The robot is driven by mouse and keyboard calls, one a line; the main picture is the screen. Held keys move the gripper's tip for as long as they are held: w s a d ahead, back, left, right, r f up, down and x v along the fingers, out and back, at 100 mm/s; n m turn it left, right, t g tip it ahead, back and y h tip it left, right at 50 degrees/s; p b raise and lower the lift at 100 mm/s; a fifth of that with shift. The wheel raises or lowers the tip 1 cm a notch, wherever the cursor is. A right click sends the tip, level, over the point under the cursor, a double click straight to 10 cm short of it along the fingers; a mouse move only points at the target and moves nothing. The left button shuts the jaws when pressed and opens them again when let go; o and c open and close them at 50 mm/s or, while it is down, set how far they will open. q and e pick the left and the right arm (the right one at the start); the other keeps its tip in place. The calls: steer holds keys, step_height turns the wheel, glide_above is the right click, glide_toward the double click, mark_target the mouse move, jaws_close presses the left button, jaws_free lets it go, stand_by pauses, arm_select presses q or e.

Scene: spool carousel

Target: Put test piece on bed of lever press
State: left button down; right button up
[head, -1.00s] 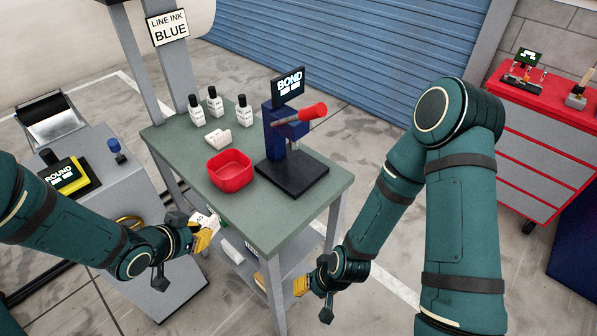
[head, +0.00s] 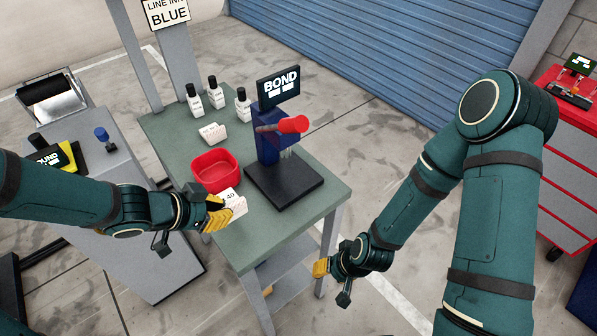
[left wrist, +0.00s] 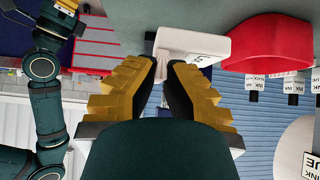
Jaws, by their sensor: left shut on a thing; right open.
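My left gripper (head: 219,212) is shut on a white test piece (head: 236,203) with dark print. It holds the piece near the front edge of the green table, just in front of the red bowl; the piece also shows between the fingertips in the left wrist view (left wrist: 190,43). The lever press (head: 268,142) has a dark blue body, a red-gripped lever and a BOND display. Its flat black bed (head: 290,188) is bare, to the right of the held piece. My right gripper (head: 321,268) is open and empty, beyond the table's right front corner.
The red bowl (head: 215,170) stands left of the press. Another white piece (head: 212,132) and several white bottles (head: 243,105) stand behind it. The green tabletop (head: 260,235) is clear in front of the press. A red tool cabinet (head: 572,130) stands far right.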

arm_select(q)
steer(key=w+d+b, duration=0.1)
steer(key=w+d, duration=0.2)
steer(key=d, duration=0.1)
steer(key=w+d+b, duration=0.1)
steer(key=w+d, duration=0.2)
steer(key=d, duration=0.1)
steer(key=w+d, duration=0.4)
steer(key=d, duration=0.1)
steer(key=shift+b, duration=0.4)
steer(key=shift+w+d, duration=0.45)
steer(key=shift+d, duration=0.1)
steer(key=shift+d+f+b, duration=0.1)
steer(key=shift+f+b, duration=0.25)
step_height(320, 180, down, 2)
steer(key=shift+f+b, duration=0.1)
steer(key=shift+b, duration=1.05)
steer(key=shift+w+f+b, duration=0.1)
steer(key=shift+f+b, duration=0.3)
steer(key=shift+b, duration=0.05)
steer(key=shift+r, duration=0.1)
